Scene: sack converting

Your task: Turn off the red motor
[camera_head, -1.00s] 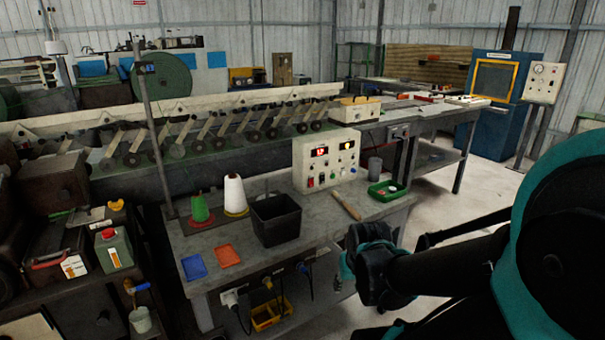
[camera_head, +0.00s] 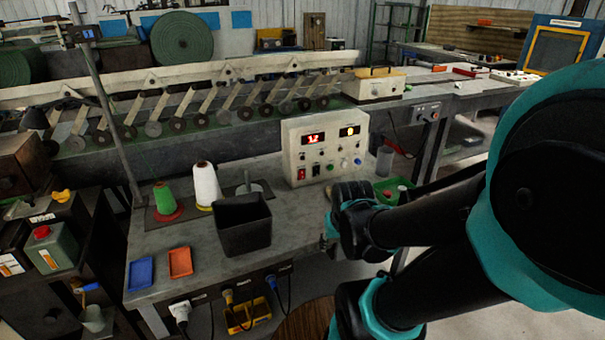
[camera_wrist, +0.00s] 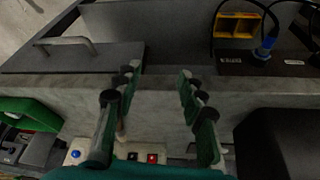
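The pale control box (camera_head: 291,155) stands on the grey bench. It has a lit red display (camera_head: 313,138) on the left and a lit yellow one (camera_head: 349,131) on the right. Below the red display is a red switch (camera_head: 302,174); a green button and a blue button are farther right. In the wrist view, the red switch (camera_wrist: 152,158) and blue button (camera_wrist: 75,155) show at the bottom, beyond my fingers. My gripper (camera_wrist: 153,115) is open and empty over the bench's front part, apart from the box. Its fingers are unclear in the head view. The motor itself cannot be identified.
A black bin (camera_head: 243,226), green and white thread cones (camera_head: 205,184), and blue and orange trays (camera_head: 140,272) are left of the box. A green tray (camera_wrist: 25,112) is on the other side. Plugs and cables hang on the bench front. A round wooden top (camera_head: 305,322) is below.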

